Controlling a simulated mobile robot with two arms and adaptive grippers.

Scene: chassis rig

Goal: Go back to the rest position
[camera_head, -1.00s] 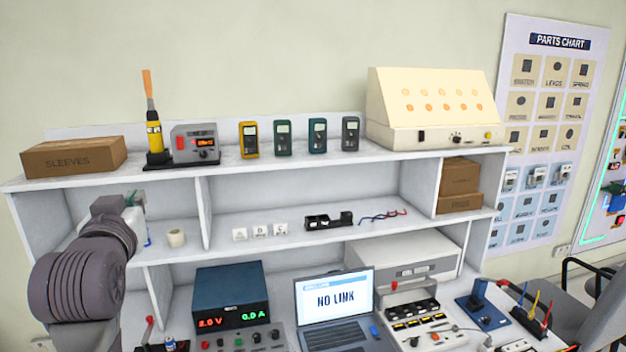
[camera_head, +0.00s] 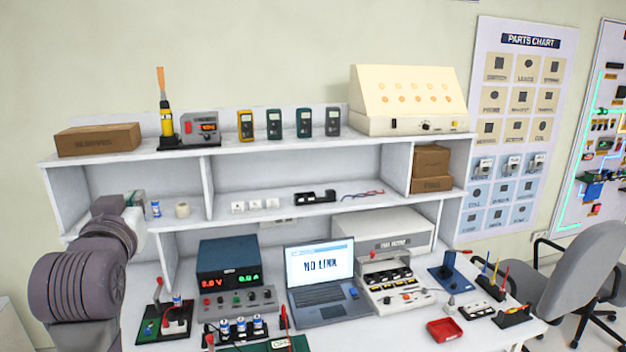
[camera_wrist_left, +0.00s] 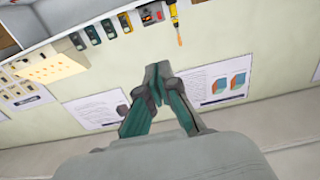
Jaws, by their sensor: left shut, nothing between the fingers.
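My left arm comes in at the left of the head view, raised in front of the shelf's left end. Its gripper (camera_wrist_left: 157,85) shows in the left wrist view with the fingertips together and nothing between them. Behind it in that view are the wall and two posted sheets (camera_wrist_left: 222,82). In the head view the gripper's fingers are mostly hidden behind the wrist. My right gripper is in neither view.
The white shelf unit (camera_head: 300,208) stands over a bench with a laptop (camera_head: 320,272), a power supply (camera_head: 229,262) and a green circuit board (camera_head: 270,344). A cardboard box (camera_head: 98,139) sits top left. An office chair (camera_head: 585,275) stands right.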

